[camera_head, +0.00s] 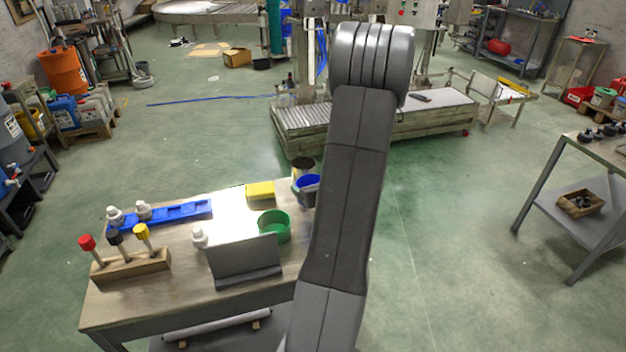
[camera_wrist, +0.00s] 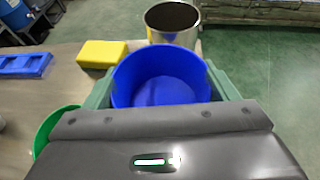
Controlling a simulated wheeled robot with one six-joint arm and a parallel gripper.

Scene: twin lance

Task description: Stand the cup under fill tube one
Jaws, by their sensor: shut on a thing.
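A blue cup (camera_wrist: 160,78) stands upright between the green fingers of my gripper (camera_wrist: 163,85) in the wrist view. The gripper is shut on it, with a finger at its left and right sides. The cup looks empty. In the head view the blue cup (camera_head: 306,186) shows at the table's far right corner, partly hidden by my arm. I cannot tell whether its base touches the table. A filling machine with upright posts and a roller conveyor (camera_head: 300,121) stands behind, partly hidden by my arm. I cannot make out which part is fill tube one.
A metal can (camera_wrist: 172,18) is just beyond the cup. A yellow block (camera_head: 260,191), green cup (camera_head: 274,227), grey angled plate (camera_head: 244,262), blue rack (camera_head: 180,214) and wooden tool holder (camera_head: 130,267) are on the workbench (camera_head: 190,258). Green floor lies open between the bench and conveyor.

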